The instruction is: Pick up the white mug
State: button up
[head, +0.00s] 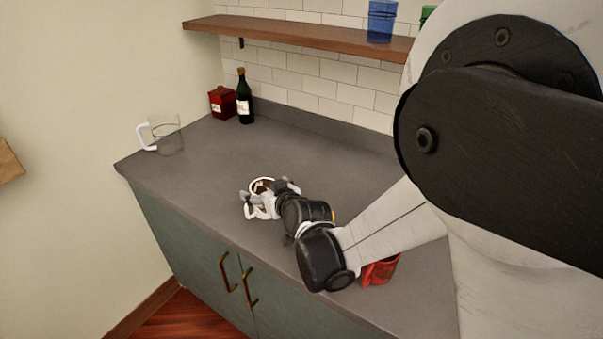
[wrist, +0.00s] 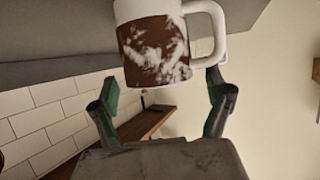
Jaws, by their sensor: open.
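The white mug (head: 262,184) with a brown patterned side stands on the grey counter in the head view, partly hidden by my gripper (head: 266,191). In the wrist view the white mug (wrist: 153,45) fills the top middle, its handle towards the right, and its far part is cut off by the frame edge. My gripper (wrist: 163,88) is open there, one finger left and one right of the mug's near part. The right finger lies close to the handle; I cannot tell whether it touches.
A red mug (head: 381,270) stands beneath my arm near the front edge. A clear pitcher (head: 166,136) stands at the left, and a red canister (head: 222,103) and dark bottle (head: 244,101) stand at the back. A wooden shelf (head: 300,34) hangs above with a blue glass (head: 382,20).

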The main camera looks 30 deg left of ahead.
jog(key=shift+w+a+f, duration=0.25)
jog(key=shift+w+a, duration=0.15)
jog(key=shift+a, duration=0.15)
jog(key=c, duration=2)
